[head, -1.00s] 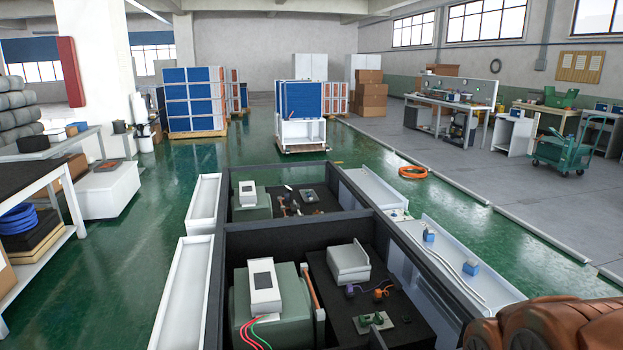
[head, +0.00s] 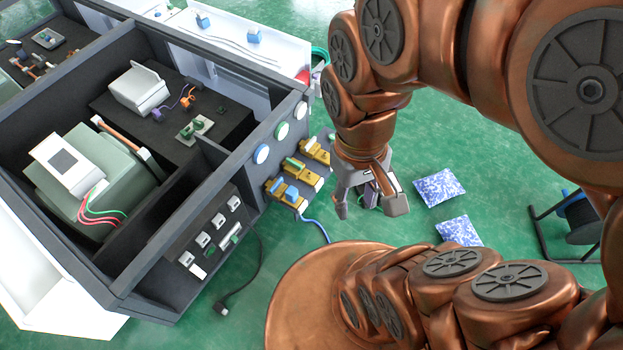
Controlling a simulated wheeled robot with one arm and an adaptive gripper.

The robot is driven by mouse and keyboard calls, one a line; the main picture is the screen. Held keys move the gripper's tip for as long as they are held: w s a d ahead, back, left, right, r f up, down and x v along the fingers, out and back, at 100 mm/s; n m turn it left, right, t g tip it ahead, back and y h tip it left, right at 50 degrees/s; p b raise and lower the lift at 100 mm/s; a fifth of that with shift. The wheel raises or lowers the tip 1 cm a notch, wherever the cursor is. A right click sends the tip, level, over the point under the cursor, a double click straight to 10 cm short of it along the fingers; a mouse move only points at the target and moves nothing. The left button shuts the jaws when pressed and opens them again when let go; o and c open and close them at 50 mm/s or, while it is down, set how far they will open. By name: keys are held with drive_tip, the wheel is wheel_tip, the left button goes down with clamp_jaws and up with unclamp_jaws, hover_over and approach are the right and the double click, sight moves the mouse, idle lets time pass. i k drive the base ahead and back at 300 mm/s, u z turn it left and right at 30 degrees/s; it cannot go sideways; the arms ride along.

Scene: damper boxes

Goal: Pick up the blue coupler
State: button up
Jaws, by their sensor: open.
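In the head view, two brass-yellow fittings with blue parts sit low on the outer side of the dark box. One blue part (head: 291,194) is to the right and the other blue part (head: 277,185) is just left of it. Either could be the blue coupler; I cannot tell which. A similar fitting with a green part (head: 294,163) sits just above them. My gripper (head: 369,209) points down, to the right of these fittings and apart from them. Its fingers are spread, and a small dark purplish shape between them is unclear.
The dark box (head: 185,215) fills the left, with equipment inside and round caps (head: 261,154) on its side. A blue hose (head: 315,226) and a black cable (head: 240,285) trail onto the green floor. Two speckled bags (head: 439,187) lie right of my gripper. A reel stand (head: 580,222) is at far right.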

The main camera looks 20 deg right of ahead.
sight(291, 193)
drive_tip(key=u, duration=2.7)
drive_tip(key=i, duration=0.7)
drive_tip(key=z, duration=2.15)
